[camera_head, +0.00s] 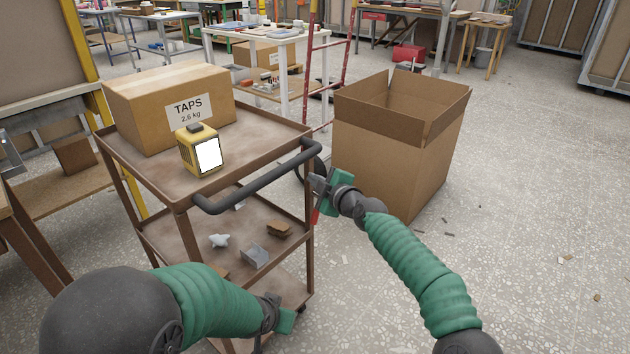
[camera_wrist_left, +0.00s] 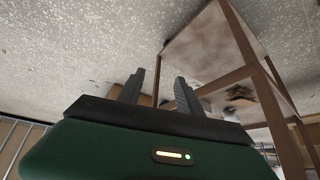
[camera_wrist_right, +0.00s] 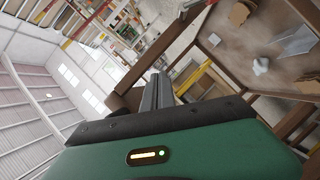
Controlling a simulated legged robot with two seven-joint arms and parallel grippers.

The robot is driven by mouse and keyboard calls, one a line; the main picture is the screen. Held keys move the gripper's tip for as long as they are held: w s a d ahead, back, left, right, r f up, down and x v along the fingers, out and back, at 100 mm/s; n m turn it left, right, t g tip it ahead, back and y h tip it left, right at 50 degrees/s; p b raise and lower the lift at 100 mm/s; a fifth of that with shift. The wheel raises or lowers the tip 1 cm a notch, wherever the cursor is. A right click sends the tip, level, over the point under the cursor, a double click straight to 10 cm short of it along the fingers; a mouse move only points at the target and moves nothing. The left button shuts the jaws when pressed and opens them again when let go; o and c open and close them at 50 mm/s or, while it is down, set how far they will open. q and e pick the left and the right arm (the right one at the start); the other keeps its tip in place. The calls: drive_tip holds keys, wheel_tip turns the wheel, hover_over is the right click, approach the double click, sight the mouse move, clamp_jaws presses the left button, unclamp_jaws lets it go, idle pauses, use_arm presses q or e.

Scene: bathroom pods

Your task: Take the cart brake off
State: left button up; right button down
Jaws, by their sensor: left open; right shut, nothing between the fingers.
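The brown metal cart (camera_head: 146,199) stands at the left with a dark bar handle (camera_head: 262,182) on its near side. A small red piece (camera_head: 316,216) shows beside the cart's right post, just under my right gripper; I cannot tell whether it is the brake lever. My right gripper (camera_head: 318,182) is shut and empty, beside the handle's right end. Its closed fingers also show in the right wrist view (camera_wrist_right: 158,90). My left gripper (camera_wrist_left: 159,88) is open and empty, low near the cart's lower front corner; in the head view its fingers are mostly hidden.
A box marked TAPS (camera_head: 140,105) and a yellow lamp-like device (camera_head: 186,150) sit on the cart's top. Small pieces lie on the middle shelf. A large open carton (camera_head: 385,165) stands close behind my right gripper. The floor at the right (camera_head: 540,200) is mostly clear.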

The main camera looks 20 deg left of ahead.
use_arm(q)
drive_tip(key=s+d+f+g+b, duration=0.1)
drive_tip(key=s+d+f+b, duration=0.1)
drive_tip(key=s, duration=0.3)
drive_tip(key=s+d+f+g+b, duration=0.2)
drive_tip(key=s+d, duration=0.1)
drive_tip(key=s, duration=0.3)
drive_tip(key=shift+s+f+m+g+h+b, duration=0.2)
drive_tip(key=shift+m+g+h+b, duration=0.1)
drive_tip(key=shift+h, duration=0.1)
use_arm(e)
drive_tip(key=shift+s+a+f+n+t, duration=0.2)
drive_tip(key=shift+s+f+n, duration=0.15)
drive_tip(key=shift+f, duration=0.1)
drive_tip(key=shift+s+a+f+n+t, duration=0.15)
drive_tip(key=shift+s+f+n+t, duration=0.05)
drive_tip(key=shift+s+f+n, duration=0.2)
use_arm(q)
drive_tip(key=shift+d+r, duration=0.1)
use_arm(e)
drive_tip(key=shift+d, duration=0.15)
